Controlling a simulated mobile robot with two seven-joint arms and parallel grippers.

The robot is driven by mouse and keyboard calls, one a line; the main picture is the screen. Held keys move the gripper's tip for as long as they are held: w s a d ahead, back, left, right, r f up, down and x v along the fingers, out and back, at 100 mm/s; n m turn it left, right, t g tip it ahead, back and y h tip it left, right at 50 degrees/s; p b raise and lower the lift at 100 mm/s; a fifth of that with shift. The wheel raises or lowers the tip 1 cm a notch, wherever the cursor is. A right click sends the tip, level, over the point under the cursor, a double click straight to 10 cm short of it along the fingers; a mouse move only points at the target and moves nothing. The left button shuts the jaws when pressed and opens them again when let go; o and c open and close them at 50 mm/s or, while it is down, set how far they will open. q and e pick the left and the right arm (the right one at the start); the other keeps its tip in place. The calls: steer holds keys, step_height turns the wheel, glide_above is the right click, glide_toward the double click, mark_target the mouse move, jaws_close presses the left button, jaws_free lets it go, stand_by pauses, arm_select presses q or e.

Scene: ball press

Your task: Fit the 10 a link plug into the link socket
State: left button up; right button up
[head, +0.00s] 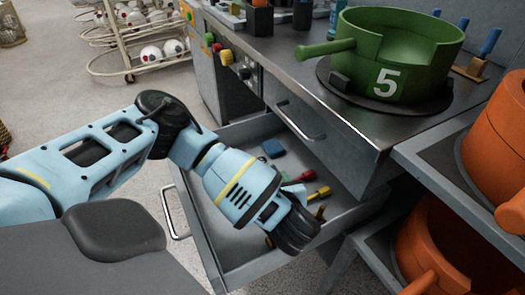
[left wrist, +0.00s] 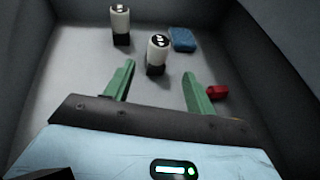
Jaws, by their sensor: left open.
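Two white cylinders with black bases stand in the open drawer in the left wrist view, a nearer one (left wrist: 157,52) and a farther one (left wrist: 120,22). They look like link plugs; the marks on their tops are too small to read. My left gripper (left wrist: 158,70) is open, its green fingers on either side of the space just before the nearer cylinder, with nothing held. I cannot pick out the link socket. My right gripper is in neither view.
The drawer (head: 240,128) also holds a blue block (head: 273,148), a red piece (left wrist: 217,91) and a yellow-handled piece (head: 319,193). Its walls stand close around my gripper. A green pot marked 5 (head: 420,60) sits on the bench above; orange pots (head: 497,135) stand right.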

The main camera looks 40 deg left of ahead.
arm_select(q)
steer(key=shift+b+x, duration=0.75)
steer(key=shift+x, duration=0.05)
steer(key=b+x, duration=0.1)
steer(key=x, duration=0.4)
steer(key=shift+s+a+r, duration=0.1)
steer(key=shift+a, duration=0.1)
steer(key=c, duration=1)
steer(key=shift+c, duration=0.2)
steer(key=shift+r, duration=0.15)
